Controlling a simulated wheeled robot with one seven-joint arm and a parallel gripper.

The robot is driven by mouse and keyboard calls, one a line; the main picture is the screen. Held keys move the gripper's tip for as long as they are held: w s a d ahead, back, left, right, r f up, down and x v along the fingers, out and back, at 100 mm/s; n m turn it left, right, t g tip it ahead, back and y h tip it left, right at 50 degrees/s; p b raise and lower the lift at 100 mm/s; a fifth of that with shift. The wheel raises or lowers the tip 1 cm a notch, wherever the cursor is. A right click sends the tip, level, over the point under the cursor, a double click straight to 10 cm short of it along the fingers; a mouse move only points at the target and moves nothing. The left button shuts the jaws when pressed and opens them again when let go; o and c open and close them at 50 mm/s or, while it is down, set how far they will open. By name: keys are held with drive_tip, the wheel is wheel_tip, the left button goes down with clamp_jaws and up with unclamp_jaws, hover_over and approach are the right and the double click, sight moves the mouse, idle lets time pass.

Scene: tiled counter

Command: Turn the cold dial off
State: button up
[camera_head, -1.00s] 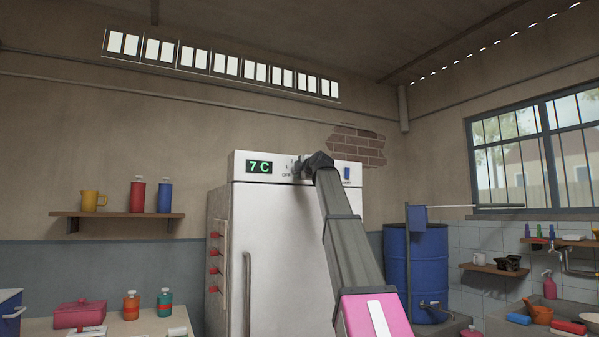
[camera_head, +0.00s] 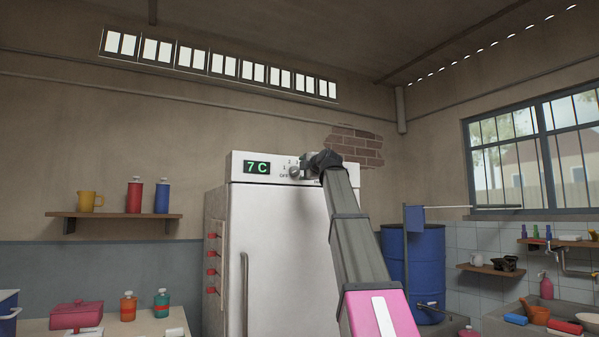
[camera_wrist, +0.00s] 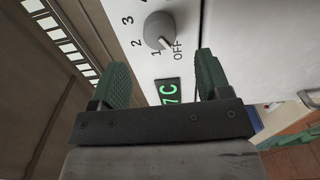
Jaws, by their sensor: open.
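The cold dial (camera_head: 295,172) is a round grey knob on the white front panel of the fridge (camera_head: 283,235), right of the green display (camera_head: 257,168) that reads 7 C. In the wrist view the dial (camera_wrist: 159,30) shows its pale pointer mark toward the gap between 1 and OFF. My gripper (camera_wrist: 161,61) has its two green fingers spread apart with nothing between them. The dial sits beyond the fingertips, apart from them. In the head view my gripper (camera_head: 311,162) is just right of the dial, and its dark wrist hides part of the panel.
A wall shelf (camera_head: 115,215) with a yellow mug and two bottles is to the left. A table (camera_head: 100,325) with a pink box and bottles is below it. A blue barrel (camera_head: 428,262) and a sink stand to the right. The space before the fridge door is clear except for my arm.

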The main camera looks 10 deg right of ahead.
drive_tip(key=v, duration=0.4)
drive_tip(key=shift+s+d, duration=0.1)
drive_tip(key=shift+s, duration=0.1)
drive_tip(key=shift+f, duration=0.1)
drive_tip(key=w+a+f+m+g+h, duration=0.1)
drive_tip(key=w+f+m+g, duration=0.2)
drive_tip(key=f, duration=1.6)
drive_tip(key=w+a+f+m+g+h, duration=0.1)
drive_tip(key=f+m+g, duration=0.3)
drive_tip(key=f, duration=1.6)
drive_tip(key=s+a+f+m+g+h, duration=0.1)
drive_tip(key=s+f+m, duration=0.2)
drive_tip(key=f, duration=0.9)
drive_tip(key=s+f+m+g, duration=0.2)
drive_tip(key=s+f+m, duration=0.1)
drive_tip(key=f, duration=0.9)
drive_tip(key=s+f+m+g+h, duration=0.1)
drive_tip(key=s+f+m+g, duration=0.2)
drive_tip(key=s+f, duration=0.9)
drive_tip(key=s+f+m+g+h, duration=0.1)
drive_tip(key=s+f+m+g, duration=0.3)
drive_tip(key=s+f, duration=0.9)
wheel_tip(320, 180, down, 5)
drive_tip(key=shift+a+m+h, duration=0.3)
drive_tip(key=shift+m, duration=0.6)
